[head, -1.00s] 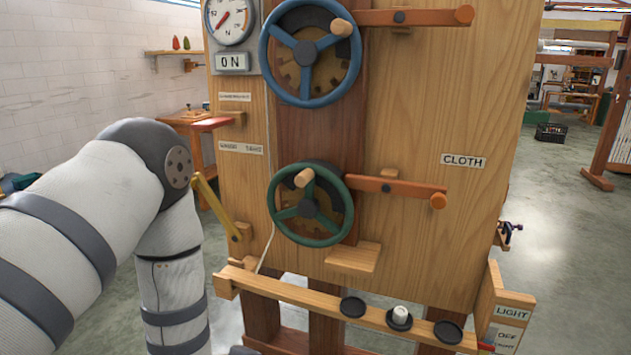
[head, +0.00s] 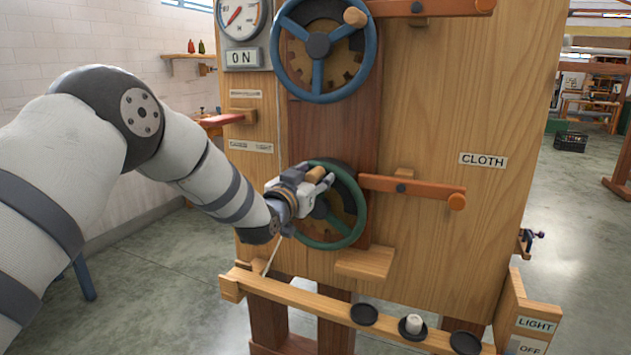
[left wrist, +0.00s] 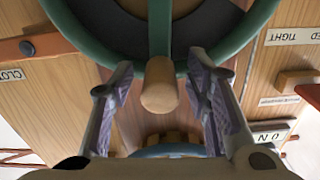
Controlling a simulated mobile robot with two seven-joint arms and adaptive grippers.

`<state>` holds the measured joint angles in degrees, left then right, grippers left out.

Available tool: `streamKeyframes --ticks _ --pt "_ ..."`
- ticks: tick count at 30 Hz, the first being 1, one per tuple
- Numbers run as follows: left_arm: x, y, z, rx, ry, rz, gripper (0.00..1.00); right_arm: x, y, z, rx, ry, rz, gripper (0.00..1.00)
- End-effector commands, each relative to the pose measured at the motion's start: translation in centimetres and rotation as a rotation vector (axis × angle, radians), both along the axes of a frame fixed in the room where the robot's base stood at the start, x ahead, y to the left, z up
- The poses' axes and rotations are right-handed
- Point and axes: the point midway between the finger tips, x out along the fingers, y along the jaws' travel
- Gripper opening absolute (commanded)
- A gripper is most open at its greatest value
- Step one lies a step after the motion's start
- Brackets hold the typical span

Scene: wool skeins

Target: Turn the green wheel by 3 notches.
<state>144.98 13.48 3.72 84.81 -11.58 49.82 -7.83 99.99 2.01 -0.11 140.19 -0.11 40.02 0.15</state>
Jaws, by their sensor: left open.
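The green wheel (head: 347,238) is mounted on the wooden board, below the blue wheel. Its wooden knob (left wrist: 159,84) stands out from the rim in the left wrist view. My left gripper (head: 318,177) is at the upper left of the green wheel. In the left wrist view the fingers of my left gripper (left wrist: 163,95) are apart, one on each side of the knob, with gaps between them and it. The gripper hides part of the wheel's rim in the head view. My right gripper is not in view.
A blue wheel (head: 323,82) with a knob sits above. An orange lever (head: 412,187) projects right of the green wheel. A small wooden block (head: 365,262) and a shelf with black dishes (head: 364,314) are below. A gauge (head: 241,15) is at the upper left.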

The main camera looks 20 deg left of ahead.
Motion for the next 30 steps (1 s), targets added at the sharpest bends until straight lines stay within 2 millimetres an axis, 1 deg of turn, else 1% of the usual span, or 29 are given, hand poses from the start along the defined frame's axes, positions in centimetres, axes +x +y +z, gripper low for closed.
streamKeyframes --ticks 3,8,11,12,14,23,30 --pt "0.3 0.0 0.1 0.000 -0.001 0.000 0.44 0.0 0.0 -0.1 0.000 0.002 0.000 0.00" --pt "0.3 0.0 0.2 0.000 -0.002 0.000 0.44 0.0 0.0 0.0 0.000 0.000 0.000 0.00" --pt "0.3 0.0 0.2 0.000 -0.002 0.000 0.23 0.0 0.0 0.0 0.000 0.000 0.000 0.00" --pt "0.3 0.0 0.2 0.000 -0.002 0.000 0.14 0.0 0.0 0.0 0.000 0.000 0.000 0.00" --pt "0.3 0.0 0.2 0.000 -0.001 0.000 0.01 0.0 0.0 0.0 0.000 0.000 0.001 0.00" --pt "0.3 -0.1 0.2 0.013 -0.002 0.000 0.00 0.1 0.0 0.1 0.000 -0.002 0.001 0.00" --pt "0.3 -1.3 0.2 0.123 -0.003 -0.002 0.00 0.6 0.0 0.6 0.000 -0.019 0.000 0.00"
